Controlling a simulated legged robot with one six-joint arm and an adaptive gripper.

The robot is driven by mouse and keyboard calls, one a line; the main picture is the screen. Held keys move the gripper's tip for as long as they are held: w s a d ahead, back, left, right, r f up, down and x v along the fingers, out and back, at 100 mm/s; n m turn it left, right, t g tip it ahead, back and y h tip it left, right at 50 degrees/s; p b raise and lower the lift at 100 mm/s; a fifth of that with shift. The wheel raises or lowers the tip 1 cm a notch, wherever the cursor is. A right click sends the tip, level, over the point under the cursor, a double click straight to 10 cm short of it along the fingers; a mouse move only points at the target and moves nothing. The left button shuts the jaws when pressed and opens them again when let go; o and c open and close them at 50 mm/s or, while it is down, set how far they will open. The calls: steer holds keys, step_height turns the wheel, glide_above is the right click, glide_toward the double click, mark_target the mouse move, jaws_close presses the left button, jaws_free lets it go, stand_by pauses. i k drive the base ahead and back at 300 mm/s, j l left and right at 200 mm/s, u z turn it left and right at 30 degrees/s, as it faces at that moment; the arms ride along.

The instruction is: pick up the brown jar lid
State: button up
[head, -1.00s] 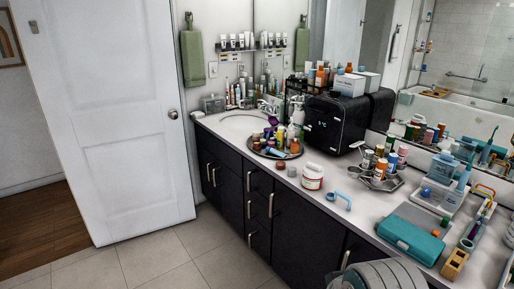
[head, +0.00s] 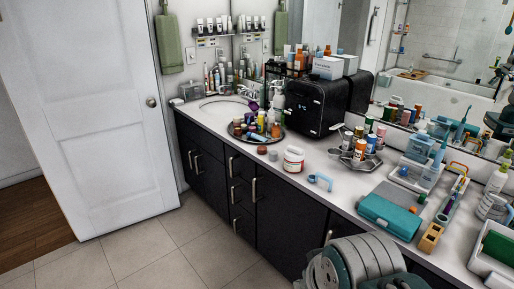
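The brown jar lid (head: 262,150) is a small, low round piece lying on the white counter in the head view. It sits just in front of the dark round tray (head: 285,139) of bottles. A small grey lid-like piece (head: 272,156) is close to its right, and a white jar with a red label (head: 293,159) stands further right. My gripper is not in view; only a grey rounded part of my own body shows at the bottom, well away from the lid.
A black box-shaped appliance (head: 306,107) stands behind the jar. A light blue handle-shaped item (head: 320,181), a hexagonal tray of bottles (head: 358,163) and a teal case (head: 390,216) lie along the counter to the right. Tiled floor (head: 185,235) in front of the cabinets is clear.

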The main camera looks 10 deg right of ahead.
mark_target(261, 150)
steer(key=i+j+z, duration=0.1)
steer(key=z, duration=0.35)
steer(key=i+j+z, duration=0.15)
steer(key=z, duration=0.3)
steer(key=i+j+z, duration=0.2)
steer(key=i+j, duration=0.2)
steer(key=j, duration=0.25)
steer(key=i+j+z, duration=0.1)
steer(key=j, duration=0.25)
steer(key=i+j+z, duration=0.15)
steer(key=i+j, duration=0.15)
steer(key=i+j+z, duration=0.1)
steer(key=j, duration=0.35)
steer(key=i+j, duration=0.2)
steer(key=j, duration=0.2)
steer(key=i+j, duration=0.15)
steer(key=j, duration=0.25)
steer(key=i+j, duration=0.2)
steer(key=j, duration=0.2)
steer(key=i+j, duration=0.15)
steer(key=j, duration=0.25)
